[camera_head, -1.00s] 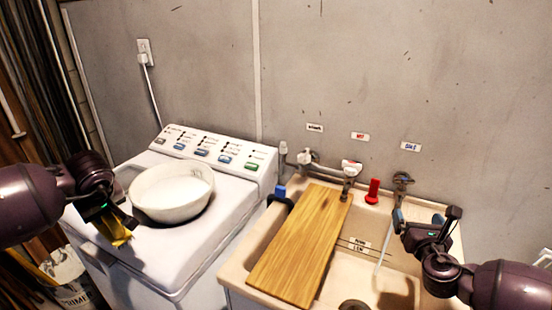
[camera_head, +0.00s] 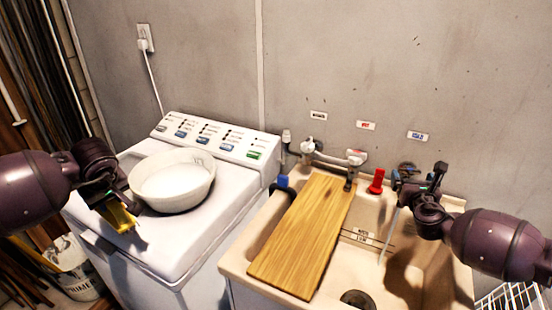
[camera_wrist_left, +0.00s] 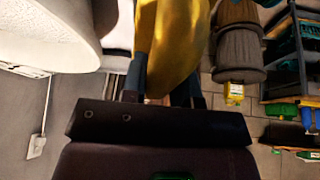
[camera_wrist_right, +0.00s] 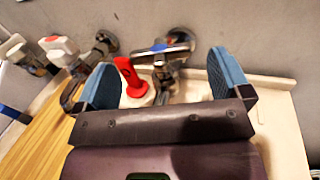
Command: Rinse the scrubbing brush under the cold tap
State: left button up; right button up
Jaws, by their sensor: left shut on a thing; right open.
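My left gripper (camera_head: 112,208) is shut on a yellow thing (camera_head: 121,216), apparently the scrubbing brush, beside the white bowl. It shows large in the left wrist view (camera_wrist_left: 178,40); no bristles can be made out. The cold tap sits below a blue label (camera_head: 418,136) at the sink's right back, partly hidden by my right gripper. In the right wrist view the tap (camera_wrist_right: 168,50) lies between my open, empty fingers. My right gripper (camera_head: 412,184) is at the tap; contact cannot be told. A thin pale streak (camera_head: 389,238), like running water, falls below it into the sink (camera_head: 238,262).
A wooden board (camera_head: 305,235) covers the sink's left part. A second tap (camera_head: 350,160) and a red object (camera_head: 376,182) stand at the sink's back. The white bowl (camera_head: 173,181) rests on the washing machine (camera_head: 165,245). A wire rack (camera_head: 510,296) is at lower right.

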pick_arm(q)
jog(key=shift+f, duration=0.1)
pick_arm(e)
jog(key=shift+w+d, duration=0.15)
jog(key=shift+w, duration=0.45)
jog(key=shift+c, duration=0.4)
jog(key=c, duration=0.9)
pick_arm(q)
notch_tip(320, 180, up, 4)
jog(key=p, duration=0.3)
pick_arm(e)
jog(key=shift+o, duration=0.3)
jog(key=h, duration=0.1)
jog(key=m+h, duration=0.1)
jog(key=m+g+h, duration=0.1)
jog(key=shift+w+a+r, duration=0.1)
jog(key=shift+a+r, duration=0.15)
pick_arm(q)
jog(key=shift+r+p, duration=0.5)
jog(key=shift+r, duration=0.2)
pick_arm(e)
jog(key=shift+w+a+f+m+g+h, duration=0.1)
jog(key=shift+m+g+h, duration=0.25)
jog(key=shift+h, duration=0.2)
jog(key=shift+f+m+g+h, duration=0.1)
jog(key=shift+m+g+h, duration=0.15)
jog(key=shift+m+h, duration=0.25)
jog(key=o, duration=0.9)
